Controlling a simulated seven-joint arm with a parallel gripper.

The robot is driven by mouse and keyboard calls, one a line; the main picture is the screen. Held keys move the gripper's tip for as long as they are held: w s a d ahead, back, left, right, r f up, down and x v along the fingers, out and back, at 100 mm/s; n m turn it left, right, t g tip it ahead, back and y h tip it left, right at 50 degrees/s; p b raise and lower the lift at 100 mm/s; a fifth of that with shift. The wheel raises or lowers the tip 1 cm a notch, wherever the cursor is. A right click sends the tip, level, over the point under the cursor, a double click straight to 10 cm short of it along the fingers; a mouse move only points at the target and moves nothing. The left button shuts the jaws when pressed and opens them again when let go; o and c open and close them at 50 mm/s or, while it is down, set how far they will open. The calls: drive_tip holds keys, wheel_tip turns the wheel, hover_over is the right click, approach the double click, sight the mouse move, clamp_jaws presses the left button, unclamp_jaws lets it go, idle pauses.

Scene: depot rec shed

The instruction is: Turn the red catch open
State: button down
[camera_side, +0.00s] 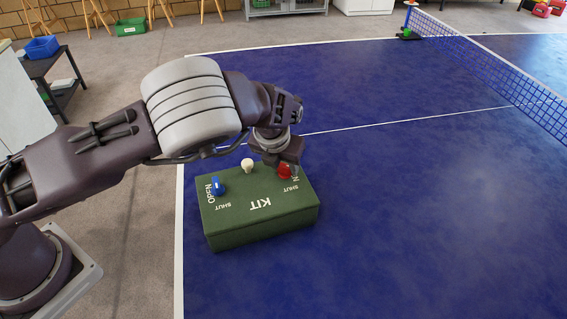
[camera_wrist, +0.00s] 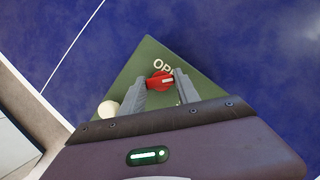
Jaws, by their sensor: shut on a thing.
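The red catch (camera_side: 285,171) is on top of the green kit box (camera_side: 262,226), at its right end in the side view. In the wrist view the red catch (camera_wrist: 160,81) sits between my two fingers, just below a partly covered OPEN label, with a pale mark across it. My gripper (camera_side: 288,161) points down over the box and is shut on the red catch; it also shows in the wrist view (camera_wrist: 161,78). A SHUT label shows beside the catch in the side view. My fingers and hand hide part of the catch and its labels.
A blue catch (camera_side: 217,186) with OPEN and SHUT labels is at the box's left end. A cream knob (camera_side: 247,165) stands between the catches. The box rests on a blue table (camera_side: 420,220) near its left edge, with free room to the right. A net (camera_side: 490,68) stands at the back right.

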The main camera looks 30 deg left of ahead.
sight(290, 184)
drive_tip(key=n, duration=0.2)
drive_tip(key=n+y, duration=0.1)
drive_tip(key=n, duration=0.1)
drive_tip(key=shift+d+f+g+y, duration=0.1)
drive_tip(key=shift+d+g+y, duration=0.05)
drive_tip(key=shift+g+y, duration=0.15)
drive_tip(key=shift+d+n+g+y, duration=0.1)
drive_tip(key=shift+n+g+y, duration=0.45)
drive_tip(key=shift+n, duration=1.55)
drive_tip(key=c, duration=0.9)
unclamp_jaws()
drive_tip(key=shift+w, duration=0.1)
drive_tip(key=v, duration=0.7)
